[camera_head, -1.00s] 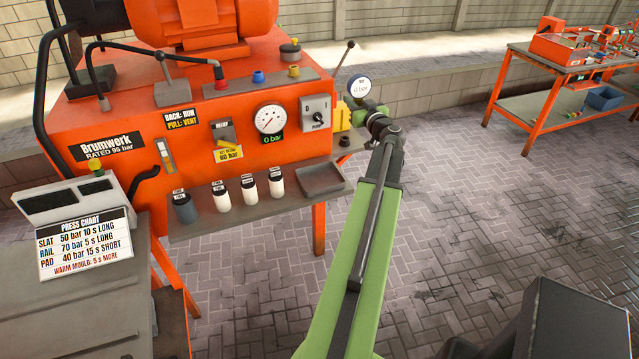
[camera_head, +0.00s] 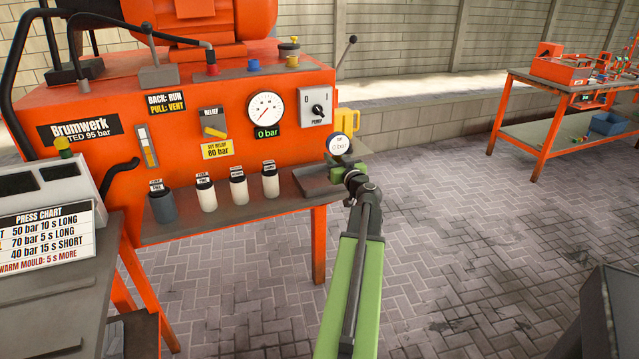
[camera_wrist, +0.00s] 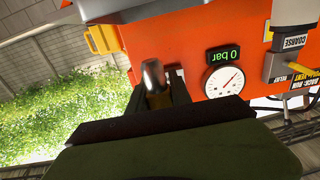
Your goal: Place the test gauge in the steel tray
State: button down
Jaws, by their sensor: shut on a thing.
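The test gauge (camera_head: 341,146) is a small round dial with a white face and blue rim, reading 0 bar. My gripper (camera_head: 346,167) is shut on it and holds it upright, at the right end of the orange press unit's shelf. In the wrist view, a silver and brass piece (camera_wrist: 153,76), apparently the gauge's stem, sits between the dark fingers (camera_wrist: 158,92). The steel tray (camera_head: 309,182) is a shallow grey tray on the shelf's right end. My gripper and arm hide its right part. I cannot tell how high the gauge is above it.
Several capped bottles (camera_head: 204,192) stand on the shelf left of the tray. The panel behind has a fixed dial (camera_head: 265,112), a pump switch (camera_head: 318,108) and a yellow part (camera_head: 348,119). An orange table (camera_head: 560,105) stands far right. The paved floor between is clear.

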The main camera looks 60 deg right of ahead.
jog(key=w+f, duration=0.1)
jog(key=w+f+b, duration=0.1)
jog(key=w, duration=0.1)
jog(key=w+f+b, duration=0.1)
jog(key=w, duration=0.1)
jog(key=shift+w+d+f, duration=0.2)
jog(key=shift+d+f, duration=0.05)
jog(key=shift+f, duration=0.05)
jog(key=shift+w, duration=0.15)
notch_tip(320, 180, down, 4)
jog(key=b, duration=0.4)
jog(key=shift+f+b, duration=0.2)
jog(key=shift+b, duration=0.15)
jog(key=shift+r, duration=0.25)
jog(key=shift+f, duration=0.2)
jog(key=c, duration=1.2)
grip_release()
jog(key=shift+a, duration=0.1)
jog(key=shift+o, duration=0.2)
jog(key=shift+r, duration=0.1)
jog(key=shift+r+p, duration=0.3)
jog(key=shift+p, duration=0.15)
jog(key=v, duration=1.2)
jog(key=shift+f, duration=0.15)
